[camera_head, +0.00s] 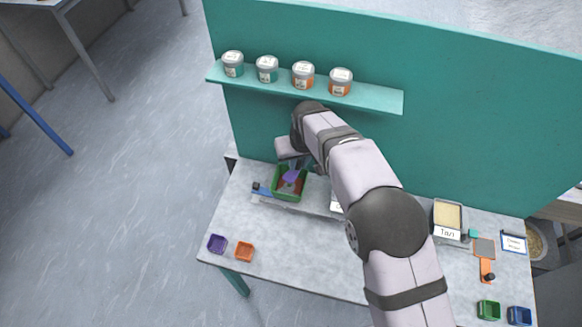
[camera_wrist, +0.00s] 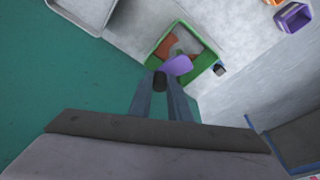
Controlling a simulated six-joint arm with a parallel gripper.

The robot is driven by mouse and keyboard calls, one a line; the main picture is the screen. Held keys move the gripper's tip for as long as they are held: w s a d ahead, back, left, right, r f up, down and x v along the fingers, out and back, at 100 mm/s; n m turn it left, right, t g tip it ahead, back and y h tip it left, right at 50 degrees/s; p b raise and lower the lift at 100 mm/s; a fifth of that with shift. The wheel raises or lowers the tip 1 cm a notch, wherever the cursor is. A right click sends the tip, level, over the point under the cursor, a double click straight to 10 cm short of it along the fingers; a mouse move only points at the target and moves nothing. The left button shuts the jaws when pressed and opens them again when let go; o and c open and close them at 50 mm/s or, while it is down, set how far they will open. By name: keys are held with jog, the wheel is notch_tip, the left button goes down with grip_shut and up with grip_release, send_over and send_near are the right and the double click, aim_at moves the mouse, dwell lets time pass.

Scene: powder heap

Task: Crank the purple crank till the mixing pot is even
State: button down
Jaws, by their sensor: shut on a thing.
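The green mixing pot (camera_head: 288,197) stands on the left part of the table, and its rim also shows in the wrist view (camera_wrist: 160,40). Orange powder (camera_wrist: 167,48) and grey powder (camera_wrist: 188,42) show as separate patches inside it. The purple crank (camera_wrist: 178,66) lies over the pot; it also shows in the head view (camera_head: 291,175). My gripper (camera_wrist: 161,86) is shut on the crank's dark knob (camera_wrist: 160,79), at the pot's edge nearest the fingers. The crank and fingers hide part of the powder.
A purple bowl (camera_head: 217,243) and an orange bowl (camera_head: 244,252) sit at the front left. A tan container (camera_head: 447,233), green bowl (camera_head: 488,310) and blue bowl (camera_head: 519,315) are on the right. A shelf (camera_head: 375,100) with several jars hangs on the teal panel (camera_head: 470,130) behind.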

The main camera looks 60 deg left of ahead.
jog(key=shift+d, duration=0.3)
jog(key=shift+d, duration=1.15)
jog(key=shift+s+d, duration=0.1)
jog(key=shift+d, duration=0.3)
jog(key=shift+s+d, duration=0.5)
jog(key=shift+d, duration=0.1)
jog(key=shift+s+d, duration=0.1)
jog(key=shift+s, duration=0.05)
